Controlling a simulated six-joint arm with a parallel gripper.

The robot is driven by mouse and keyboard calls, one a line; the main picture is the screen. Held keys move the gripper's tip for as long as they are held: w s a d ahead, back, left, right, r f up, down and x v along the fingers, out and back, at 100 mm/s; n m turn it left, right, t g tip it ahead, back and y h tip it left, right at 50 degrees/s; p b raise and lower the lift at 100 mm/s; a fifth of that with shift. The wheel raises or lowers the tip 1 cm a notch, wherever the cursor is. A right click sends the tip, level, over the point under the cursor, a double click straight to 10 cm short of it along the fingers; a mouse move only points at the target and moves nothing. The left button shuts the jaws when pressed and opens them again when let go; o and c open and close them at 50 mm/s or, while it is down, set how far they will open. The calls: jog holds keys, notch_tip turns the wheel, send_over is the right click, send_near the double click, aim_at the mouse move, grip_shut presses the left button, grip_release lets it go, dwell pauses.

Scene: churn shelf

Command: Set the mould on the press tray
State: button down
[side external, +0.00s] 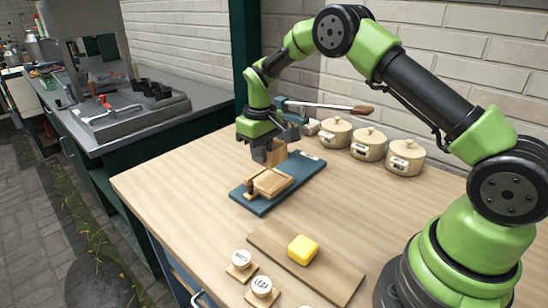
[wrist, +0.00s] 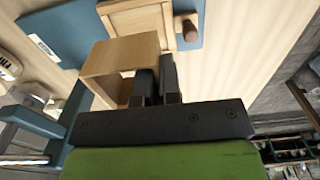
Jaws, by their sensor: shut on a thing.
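The mould is an open-ended light wooden box. It shows in the wrist view (wrist: 118,55) and in the side view (side external: 277,153), partly hidden by my gripper (side external: 267,153). In the wrist view my gripper (wrist: 157,80) has its dark fingers shut on one wall of the mould. The press tray looks to be the square wooden piece with a raised rim (side external: 270,182) and a brown peg, on a blue base (side external: 252,207). It also shows at the top of the wrist view (wrist: 138,20). The mould is close to the tray; I cannot tell whether they touch.
A lever (side external: 340,107) with a brown handle stands behind, near three lidded pots (side external: 369,144). A yellow block (side external: 303,249) sits on a wooden board (side external: 333,283) in front. Stamps (side external: 261,288) lie beside it. The table's left part (side external: 175,185) is clear.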

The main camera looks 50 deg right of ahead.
aim_at(261, 185)
jog(key=shift+w+f, duration=0.15)
jog(key=shift+f, duration=2.15)
jog(key=shift+f, duration=0.75)
jog(key=shift+r, duration=0.1)
jog(key=c, duration=1.2)
grip_release()
jog(key=c, duration=0.4)
jog(key=shift+r, duration=3.1)
